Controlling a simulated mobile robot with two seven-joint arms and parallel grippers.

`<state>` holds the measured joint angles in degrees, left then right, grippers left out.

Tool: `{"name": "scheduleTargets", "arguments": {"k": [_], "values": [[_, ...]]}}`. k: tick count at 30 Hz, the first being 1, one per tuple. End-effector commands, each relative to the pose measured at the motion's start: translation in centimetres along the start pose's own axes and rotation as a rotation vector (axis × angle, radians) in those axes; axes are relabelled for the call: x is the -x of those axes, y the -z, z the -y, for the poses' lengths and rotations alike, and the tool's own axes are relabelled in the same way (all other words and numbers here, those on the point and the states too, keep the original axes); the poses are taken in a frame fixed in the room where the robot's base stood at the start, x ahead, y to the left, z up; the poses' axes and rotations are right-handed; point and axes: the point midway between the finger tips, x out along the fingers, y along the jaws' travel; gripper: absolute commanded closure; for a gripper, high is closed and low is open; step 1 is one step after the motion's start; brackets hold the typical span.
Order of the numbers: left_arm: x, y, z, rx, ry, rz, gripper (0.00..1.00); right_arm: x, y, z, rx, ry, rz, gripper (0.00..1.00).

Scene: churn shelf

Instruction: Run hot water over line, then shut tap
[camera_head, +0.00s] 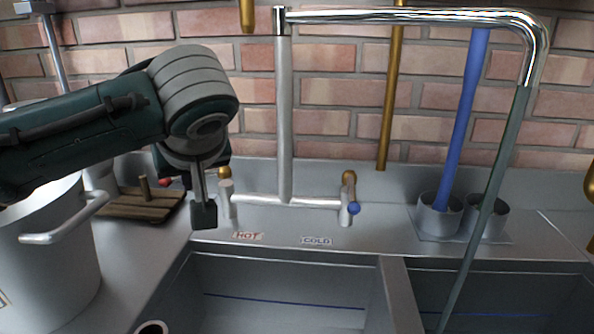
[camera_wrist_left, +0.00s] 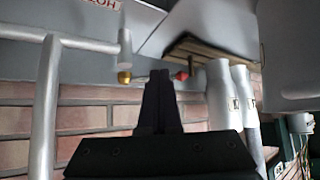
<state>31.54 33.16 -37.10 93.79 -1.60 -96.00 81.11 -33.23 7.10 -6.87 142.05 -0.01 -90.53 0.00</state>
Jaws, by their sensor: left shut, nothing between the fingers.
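The chrome tap (camera_head: 284,120) stands behind the sink, its spout swung right. A grey-green column (camera_head: 490,190) runs from the spout's end down into the right basin; I cannot tell whether it is water or pipe. The hot valve (camera_head: 228,203) is behind the HOT label (camera_head: 247,236). The cold valve (camera_head: 346,203) has a blue knob. My left gripper (camera_head: 203,214) is shut and empty, just left of the hot valve. In the left wrist view, a red knob (camera_wrist_left: 182,75) shows beside the fingertips; its connection is hidden. A blue line (camera_head: 285,302) marks the left basin wall.
A large grey pot (camera_head: 50,270) stands left of the sink. Metal cups (camera_head: 440,216), one holding a blue rod (camera_head: 466,120), stand right of the tap. A divider (camera_head: 398,295) separates the basins.

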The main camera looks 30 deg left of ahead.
Motion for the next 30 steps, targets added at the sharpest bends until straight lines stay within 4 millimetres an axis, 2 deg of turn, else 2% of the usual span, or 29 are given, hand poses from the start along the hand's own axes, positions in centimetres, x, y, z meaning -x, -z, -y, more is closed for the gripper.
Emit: {"name": "scheduleTargets", "arguments": {"k": [3, 9, 22, 30], "values": [[-1.8, 1.0, 0.1, 0.002, 0.003, -0.003, 1.00, -0.3, -0.1, 0.0, 0.000, 0.000, 0.000, 0.50], [-3.4, 2.0, 0.0, -0.001, 0.001, 0.000, 1.00, -0.5, -0.1, 0.0, 0.000, 0.000, -0.001, 0.50], [-3.6, 2.2, 0.1, -0.004, -0.004, 0.001, 1.00, -0.3, -0.1, 0.1, -0.002, 0.002, -0.001, 0.50], [-4.3, 3.3, 0.7, -0.134, -0.132, 0.004, 1.00, 2.2, 0.7, 0.1, -0.005, 0.004, -0.002, 0.50]]}}
